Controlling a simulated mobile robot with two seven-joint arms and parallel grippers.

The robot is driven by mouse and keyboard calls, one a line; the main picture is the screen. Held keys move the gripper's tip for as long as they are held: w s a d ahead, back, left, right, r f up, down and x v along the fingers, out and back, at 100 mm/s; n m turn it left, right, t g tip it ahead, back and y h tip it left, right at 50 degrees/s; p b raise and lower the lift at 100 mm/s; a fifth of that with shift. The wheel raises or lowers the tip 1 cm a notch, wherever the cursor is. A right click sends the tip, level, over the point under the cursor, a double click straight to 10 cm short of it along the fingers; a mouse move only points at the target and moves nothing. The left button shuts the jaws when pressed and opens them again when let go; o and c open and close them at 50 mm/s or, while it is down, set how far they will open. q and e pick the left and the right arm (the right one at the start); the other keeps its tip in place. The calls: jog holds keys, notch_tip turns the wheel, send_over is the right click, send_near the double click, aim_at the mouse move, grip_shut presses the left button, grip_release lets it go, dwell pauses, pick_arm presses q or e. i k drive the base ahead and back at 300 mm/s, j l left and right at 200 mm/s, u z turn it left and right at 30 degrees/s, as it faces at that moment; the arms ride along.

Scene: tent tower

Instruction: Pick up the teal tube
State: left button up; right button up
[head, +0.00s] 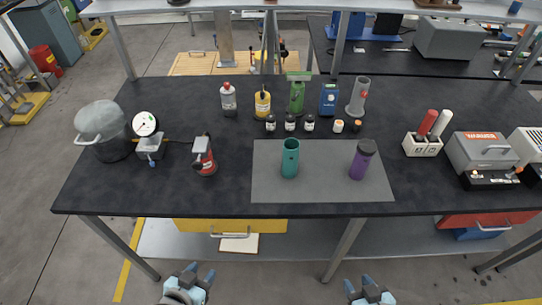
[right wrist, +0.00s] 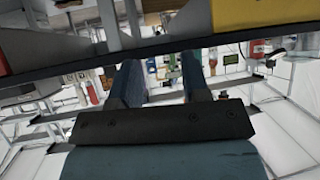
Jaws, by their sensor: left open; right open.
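The teal tube (head: 290,160) stands upright on the grey mat (head: 325,186) on the dark workbench, left of the mat's middle. Its open top faces up. A purple tube with a dark cap (head: 361,162) stands on the same mat to its right. My left gripper (head: 191,270) is open and empty, low in front of the bench and apart from the tube. My right gripper (head: 362,281) is open and empty, also in front of the bench, below its front edge. The right wrist view shows its two blue fingers (right wrist: 160,80) spread, with nothing between them.
Behind the mat stand small dark-capped bottles (head: 290,123), a yellow can (head: 262,103), a green bottle (head: 297,97) and a grey cylinder (head: 357,97). A red device (head: 204,160) and gauge (head: 145,125) are left. A red-and-white handled holder (head: 422,145) is right. The bench's front edge (head: 200,212) lies between grippers and tube.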

aim_at(290, 147)
jog(key=i+j, duration=0.1)
jog(key=j, duration=1.05)
jog(key=i+j, duration=0.15)
jog(key=j, duration=0.45)
